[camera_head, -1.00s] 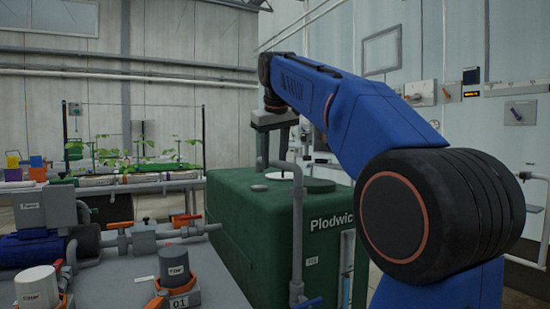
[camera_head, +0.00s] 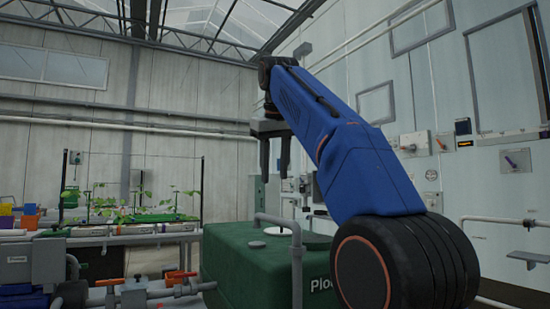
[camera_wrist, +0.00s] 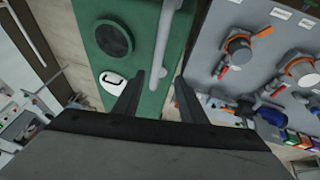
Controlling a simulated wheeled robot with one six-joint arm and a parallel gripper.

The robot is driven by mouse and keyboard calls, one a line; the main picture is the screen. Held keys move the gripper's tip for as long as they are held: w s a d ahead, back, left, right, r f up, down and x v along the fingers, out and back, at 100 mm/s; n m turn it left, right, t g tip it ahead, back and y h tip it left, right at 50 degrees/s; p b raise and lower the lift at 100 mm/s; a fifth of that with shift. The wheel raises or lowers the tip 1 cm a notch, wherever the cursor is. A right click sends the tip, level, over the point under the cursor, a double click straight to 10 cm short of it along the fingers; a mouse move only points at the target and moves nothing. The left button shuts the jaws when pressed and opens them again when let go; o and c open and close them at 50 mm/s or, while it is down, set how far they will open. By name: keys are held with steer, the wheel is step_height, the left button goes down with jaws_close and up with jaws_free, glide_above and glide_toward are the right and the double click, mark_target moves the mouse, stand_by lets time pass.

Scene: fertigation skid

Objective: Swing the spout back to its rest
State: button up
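The grey pipe spout (camera_head: 279,222) stands over the green tank (camera_head: 232,262). Its top runs across above the tank, bends down at the left end and joins an upright pipe at the right. My gripper (camera_head: 275,172) is above the spout, fingers pointing down, apart and empty, with a clear gap below them. In the wrist view my gripper (camera_wrist: 158,88) is also open with nothing between the fingers. The grey pipe (camera_wrist: 167,35) runs along the tank edge there, its near end between the fingertips in the picture but farther away. The rest position is not clearly identifiable.
A white disc (camera_wrist: 112,82) and a dark round lid (camera_wrist: 114,38) are on the tank top. A panel with orange-handled valves (camera_wrist: 240,48) lies to the right in the wrist view. Plants on a bench (camera_head: 140,215) stand at the left. Space around my gripper is clear.

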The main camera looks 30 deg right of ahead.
steer(key=shift+v, duration=1.95)
